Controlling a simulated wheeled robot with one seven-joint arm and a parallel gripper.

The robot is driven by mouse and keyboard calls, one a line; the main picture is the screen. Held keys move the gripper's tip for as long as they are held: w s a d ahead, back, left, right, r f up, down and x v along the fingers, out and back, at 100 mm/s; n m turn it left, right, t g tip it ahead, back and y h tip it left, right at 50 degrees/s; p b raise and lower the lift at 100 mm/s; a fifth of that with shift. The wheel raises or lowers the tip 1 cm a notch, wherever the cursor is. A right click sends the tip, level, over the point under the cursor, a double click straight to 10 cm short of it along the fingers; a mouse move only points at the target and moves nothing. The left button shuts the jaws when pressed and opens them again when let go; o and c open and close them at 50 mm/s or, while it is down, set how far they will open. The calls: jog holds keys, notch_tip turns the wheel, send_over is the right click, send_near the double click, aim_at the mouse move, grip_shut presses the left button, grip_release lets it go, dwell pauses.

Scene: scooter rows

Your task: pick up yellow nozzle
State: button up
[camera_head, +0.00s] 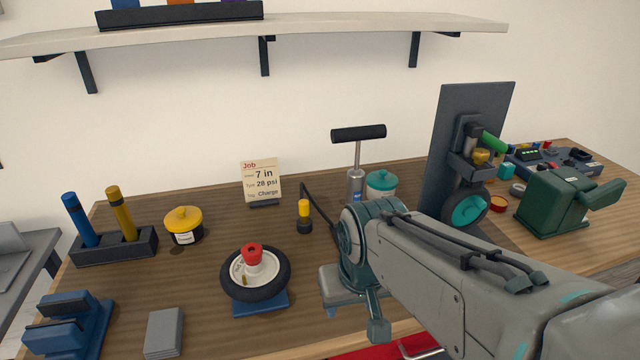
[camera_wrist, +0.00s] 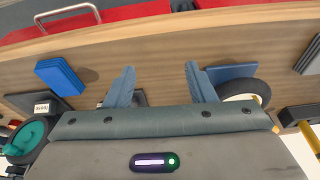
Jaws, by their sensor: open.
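The yellow nozzle (camera_head: 304,209) stands upright in a small dark round base on the wooden bench, left of the floor pump, with a dark hose beside it. In the wrist view I cannot make it out; my gripper's body covers the lower part. My gripper (camera_wrist: 159,76) is open, with two blue fingers spread over the bench and nothing held between them. In the head view its fingers are mostly hidden behind my arm, to the right of and nearer than the nozzle. Part of a dark object shows behind the left finger in the wrist view.
A wheel with a red cap (camera_head: 252,284) lies on a blue stand left of my arm. The pump (camera_head: 357,165), a teal-lidded jar (camera_head: 381,184) and the job card (camera_head: 262,182) stand behind. A yellow-lidded jar (camera_head: 184,224) is farther left. Bare bench lies around the nozzle's left side.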

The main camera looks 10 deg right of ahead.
jog(key=w+r+m, duration=0.2)
jog(key=w+r, duration=0.1)
jog(key=w, duration=0.5)
jog(key=w+r+m, duration=0.2)
jog(key=w+r, duration=0.1)
jog(key=w, duration=0.5)
jog(key=m+h+p, duration=0.1)
jog(key=m+h, duration=0.1)
jog(key=m, duration=0.2)
send_near(303, 201)
jog(key=shift+g, duration=0.3)
jog(key=x, duration=0.7)
jog(key=shift+a, duration=0.1)
jog(key=shift+w+d+p+x, duration=0.1)
jog(key=shift+p+x, duration=0.25)
jog(key=shift+x, duration=0.95)
jog(key=shift+w+d+p+x, duration=0.15)
jog(key=shift+p+x, duration=0.15)
jog(key=shift+x, duration=1)
jog(key=shift+a+r, duration=0.1)
grip_shut()
